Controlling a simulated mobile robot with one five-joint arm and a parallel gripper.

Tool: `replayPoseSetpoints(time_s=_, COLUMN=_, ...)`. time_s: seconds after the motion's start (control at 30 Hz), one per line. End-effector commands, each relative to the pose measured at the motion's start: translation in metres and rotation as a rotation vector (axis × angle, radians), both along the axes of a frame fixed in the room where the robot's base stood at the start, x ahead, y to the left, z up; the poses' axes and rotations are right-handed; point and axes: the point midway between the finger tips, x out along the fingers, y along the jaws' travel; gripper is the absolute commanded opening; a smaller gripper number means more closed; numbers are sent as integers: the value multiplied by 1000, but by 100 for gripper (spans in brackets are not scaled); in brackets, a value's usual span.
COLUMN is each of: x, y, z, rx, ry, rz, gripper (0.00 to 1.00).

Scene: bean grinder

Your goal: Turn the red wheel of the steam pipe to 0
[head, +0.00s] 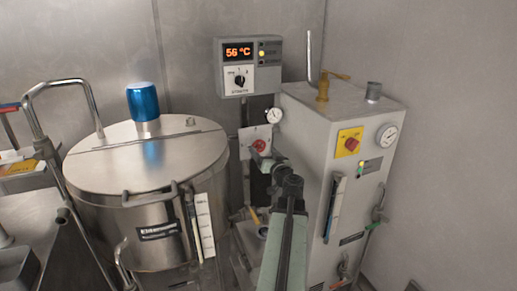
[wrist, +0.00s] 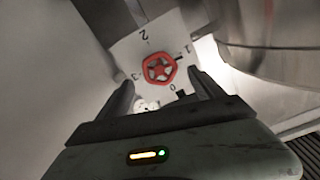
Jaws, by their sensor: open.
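The red wheel (wrist: 159,68) sits in the middle of a white dial plate (wrist: 133,52) marked 0, 1, 2 and 3 in the wrist view. A small dark mark beside the wheel lies near the 1; I cannot tell surely whether it is the wheel's pointer. The wheel (head: 259,146) also shows in the head view, left of my arm's end. My gripper (wrist: 161,79) is open, its two fingers apart with the wheel between and beyond their tips in the picture. No contact with the wheel shows. In the head view the fingers are hard to make out.
A steel kettle (head: 150,165) with a blue-capped lid stands left of the wheel. A grey boiler cabinet (head: 325,125) stands close on the right. A control box (head: 249,66) reading 56 °C and a round gauge (head: 273,114) are above the wheel.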

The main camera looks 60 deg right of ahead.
Motion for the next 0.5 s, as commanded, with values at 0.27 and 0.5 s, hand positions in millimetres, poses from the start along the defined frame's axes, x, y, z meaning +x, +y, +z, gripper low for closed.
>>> replayPoseSetpoints(time_s=0.27, x=43, y=-32, z=0, rx=0, ry=0, rz=2, gripper=77)
replayPoseSetpoints(time_s=0.5, x=48, y=-35, z=0, rx=0, ry=0, rz=1, gripper=77)
